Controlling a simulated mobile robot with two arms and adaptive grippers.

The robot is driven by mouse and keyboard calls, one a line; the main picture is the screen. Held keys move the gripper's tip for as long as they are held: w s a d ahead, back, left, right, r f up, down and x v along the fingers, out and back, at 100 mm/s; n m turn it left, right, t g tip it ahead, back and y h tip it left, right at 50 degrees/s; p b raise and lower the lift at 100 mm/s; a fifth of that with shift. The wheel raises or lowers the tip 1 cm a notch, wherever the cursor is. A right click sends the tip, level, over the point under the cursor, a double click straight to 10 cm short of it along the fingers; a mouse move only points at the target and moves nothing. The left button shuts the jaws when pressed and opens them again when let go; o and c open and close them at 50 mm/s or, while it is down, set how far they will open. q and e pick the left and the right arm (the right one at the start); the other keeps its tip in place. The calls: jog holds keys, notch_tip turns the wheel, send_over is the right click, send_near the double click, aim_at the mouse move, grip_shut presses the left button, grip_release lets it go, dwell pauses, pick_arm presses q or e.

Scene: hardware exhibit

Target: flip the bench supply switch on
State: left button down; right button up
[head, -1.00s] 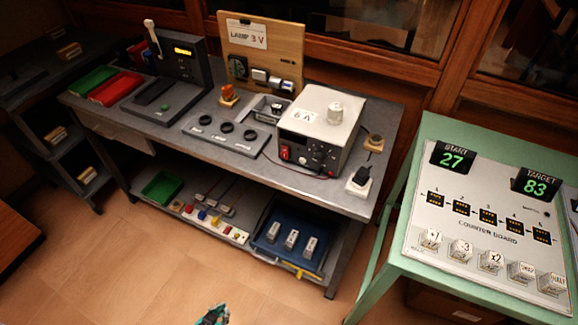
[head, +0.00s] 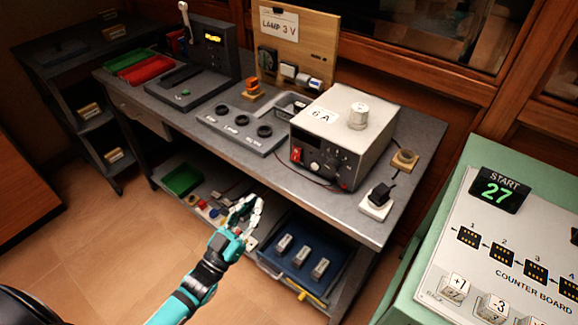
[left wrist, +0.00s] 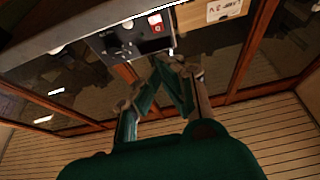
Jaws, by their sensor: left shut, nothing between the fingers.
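The bench supply (head: 343,146) is a grey box with a white top and a dark front panel, standing on the grey bench. Its red switch (head: 296,154) is at the left of that panel. It also shows in the left wrist view (left wrist: 155,21); its on or off position is too small to tell. My left gripper (head: 252,204) is shut and empty, in front of the bench below the supply in the picture, apart from the switch. Its fingers (left wrist: 166,62) meet near the panel's edge in the left wrist view. My right gripper is not in view.
A white knob-like piece (head: 358,116) is on the supply's top. A plate with black rings (head: 232,129) lies left of it, a black plug on a white block (head: 377,199) right. The lower shelf holds a blue tray (head: 329,284). A green counter-board table (head: 455,190) stands right.

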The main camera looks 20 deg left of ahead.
aim_at(298, 155)
pick_arm(q)
jog(key=x, duration=0.4)
jog(key=f+p+x, duration=0.1)
jog(key=x, duration=0.3)
jog(key=w+f+x, duration=0.1)
jog(key=x, duration=0.3)
jog(key=shift+w+d+p, duration=0.1)
jog(key=shift+d+p, duration=0.15)
jog(key=shift+p, duration=0.05)
jog(key=shift+w+d+f, duration=0.15)
jog(key=shift+w, duration=0.25)
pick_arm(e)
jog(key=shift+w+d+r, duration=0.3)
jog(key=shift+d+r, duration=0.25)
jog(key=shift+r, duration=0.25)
pick_arm(q)
jog(key=shift+w+d+f+b, duration=0.1)
jog(key=shift+w+f+b, duration=0.25)
jog(key=shift+f+b, duration=0.35)
jog(key=shift+r, duration=0.4)
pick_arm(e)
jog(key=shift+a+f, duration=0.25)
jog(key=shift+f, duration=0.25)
pick_arm(q)
jog(key=shift+s+f, duration=0.1)
